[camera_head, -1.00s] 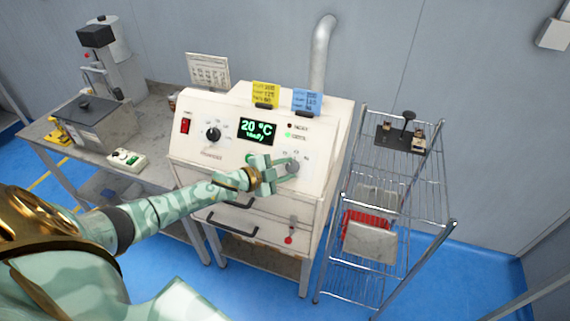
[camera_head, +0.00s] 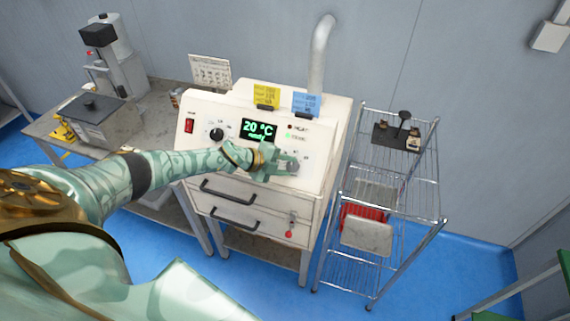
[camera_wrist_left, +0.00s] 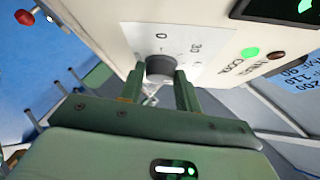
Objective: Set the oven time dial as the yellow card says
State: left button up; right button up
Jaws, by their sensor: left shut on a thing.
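The oven (camera_head: 262,200) stands in the middle of the head view, with a green display (camera_head: 259,130) reading 20 °C. My right gripper is not in view.
A blue card (camera_head: 306,102) stands right of the yellow one. The panel also has a black knob (camera_head: 216,134) and a red switch (camera_head: 189,126). Drawers with handles (camera_head: 229,190) lie below. A wire rack (camera_head: 378,250) stands at right, a bench (camera_head: 155,115) at left.

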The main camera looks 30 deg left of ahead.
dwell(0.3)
pick_arm(q)
jog(key=o, duration=1)
jog(key=shift+d, duration=0.1)
jog(key=shift+c, duration=0.2)
jog(key=p+v, duration=0.1)
jog(key=v, duration=1.5)
